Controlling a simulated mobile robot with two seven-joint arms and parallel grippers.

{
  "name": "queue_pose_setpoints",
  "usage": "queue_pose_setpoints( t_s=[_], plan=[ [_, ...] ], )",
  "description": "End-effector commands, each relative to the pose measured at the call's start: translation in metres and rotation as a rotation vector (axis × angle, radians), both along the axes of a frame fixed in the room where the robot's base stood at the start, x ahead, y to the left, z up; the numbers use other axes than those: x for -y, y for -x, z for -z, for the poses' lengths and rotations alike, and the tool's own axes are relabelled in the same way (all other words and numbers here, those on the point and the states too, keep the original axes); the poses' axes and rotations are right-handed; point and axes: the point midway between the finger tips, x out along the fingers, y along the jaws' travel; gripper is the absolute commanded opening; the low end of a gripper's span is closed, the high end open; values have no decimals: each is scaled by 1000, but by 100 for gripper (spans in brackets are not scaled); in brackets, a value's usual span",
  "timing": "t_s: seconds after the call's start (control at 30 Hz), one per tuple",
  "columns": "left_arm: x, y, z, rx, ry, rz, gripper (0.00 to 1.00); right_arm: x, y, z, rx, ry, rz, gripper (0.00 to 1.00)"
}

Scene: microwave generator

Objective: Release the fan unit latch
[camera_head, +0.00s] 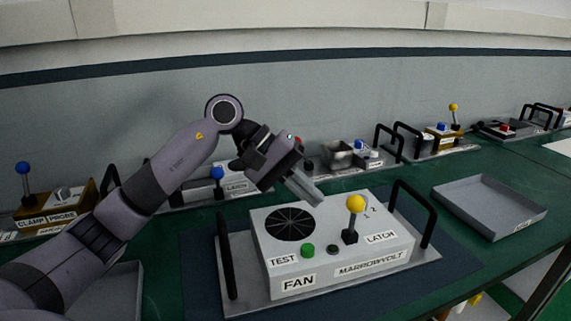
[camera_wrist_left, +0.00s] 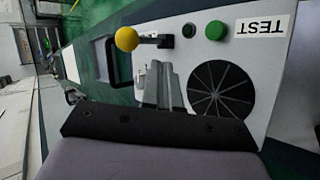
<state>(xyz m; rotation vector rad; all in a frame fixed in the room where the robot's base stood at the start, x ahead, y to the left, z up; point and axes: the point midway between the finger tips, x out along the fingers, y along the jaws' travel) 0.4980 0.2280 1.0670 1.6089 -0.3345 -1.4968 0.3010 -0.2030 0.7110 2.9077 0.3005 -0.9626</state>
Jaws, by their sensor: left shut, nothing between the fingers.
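The fan unit (camera_head: 340,271) is a light grey box on the green bench, with a black round fan grille (camera_head: 289,224), a green TEST button (camera_head: 307,251) and a small dark button. Its latch is a lever with a yellow ball (camera_head: 355,203) on a black stem, standing roughly upright beside the LATCH label. My left gripper (camera_head: 315,197) is shut and empty above the back of the unit, between grille and lever, apart from the ball. In the left wrist view the shut fingers (camera_wrist_left: 163,90) show near the yellow ball (camera_wrist_left: 127,38). My right gripper is not in view.
Black handles (camera_head: 415,212) rise at both sides of the fan unit. An empty grey tray (camera_head: 490,205) lies to the right. Several other units with levers stand along the back wall, including a clamp probe unit (camera_head: 62,207) at left.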

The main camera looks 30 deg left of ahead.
Motion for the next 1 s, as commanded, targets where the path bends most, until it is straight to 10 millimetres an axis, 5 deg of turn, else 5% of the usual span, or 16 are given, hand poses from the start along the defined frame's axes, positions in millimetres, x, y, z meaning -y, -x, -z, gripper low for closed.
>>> queue_pose_setpoints(
  t_s=[0.2, 0.67, 1.0],
  plan=[
    [28, -6, -7, 3, 2, 2, 0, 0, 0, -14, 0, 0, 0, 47],
    [35, -8, -6, 3, 1, -1, 0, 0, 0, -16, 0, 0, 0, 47],
    [46, 2, -3, 124, -132, 3, 0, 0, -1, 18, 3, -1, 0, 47]
  ],
)
